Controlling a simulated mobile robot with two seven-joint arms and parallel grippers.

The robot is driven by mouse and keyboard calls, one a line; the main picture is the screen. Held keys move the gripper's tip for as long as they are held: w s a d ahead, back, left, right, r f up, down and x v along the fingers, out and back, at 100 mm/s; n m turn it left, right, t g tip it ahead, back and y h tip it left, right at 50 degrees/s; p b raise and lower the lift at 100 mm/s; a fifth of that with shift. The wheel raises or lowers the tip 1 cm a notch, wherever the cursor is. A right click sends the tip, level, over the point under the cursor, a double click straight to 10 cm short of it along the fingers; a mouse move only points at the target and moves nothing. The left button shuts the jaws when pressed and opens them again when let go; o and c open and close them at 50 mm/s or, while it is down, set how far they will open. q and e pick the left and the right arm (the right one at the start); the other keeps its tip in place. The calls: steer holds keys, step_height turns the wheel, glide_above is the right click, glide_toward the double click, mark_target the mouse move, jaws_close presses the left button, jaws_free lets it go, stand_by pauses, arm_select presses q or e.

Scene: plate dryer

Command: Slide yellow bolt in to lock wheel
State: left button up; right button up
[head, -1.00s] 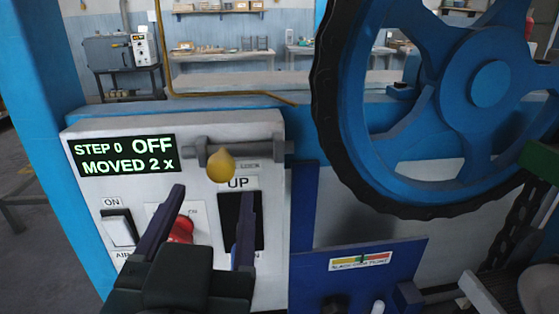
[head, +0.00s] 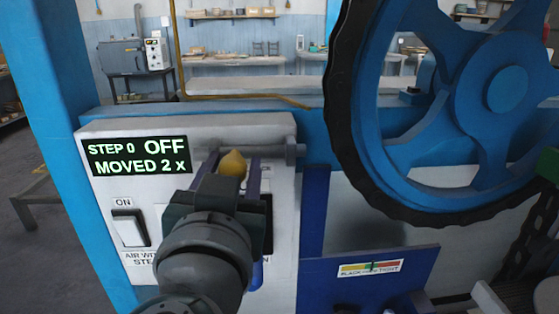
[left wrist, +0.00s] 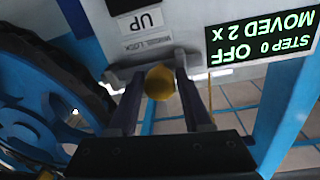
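The bolt's yellow knob (head: 232,163) sits on a grey bar on the white control panel (head: 283,217). The grey bar (head: 275,150) reaches right toward the blue wheel (head: 480,110), with a visible gap between them. My left gripper (head: 228,172) is open, with one finger on each side of the knob. In the left wrist view the knob (left wrist: 159,82) lies between the fingertips (left wrist: 156,88); I cannot tell whether either finger touches it. My right gripper is not in view.
The panel carries a green display (head: 138,155) reading "STEP 0 OFF MOVED 2 x" and a white ON switch (head: 130,227). A blue plate with a coloured gauge label (head: 370,268) stands at lower right. The wheel's black rim stands right of the bar.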

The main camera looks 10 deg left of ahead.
arm_select(q)
jaws_close()
stand_by(1.0)
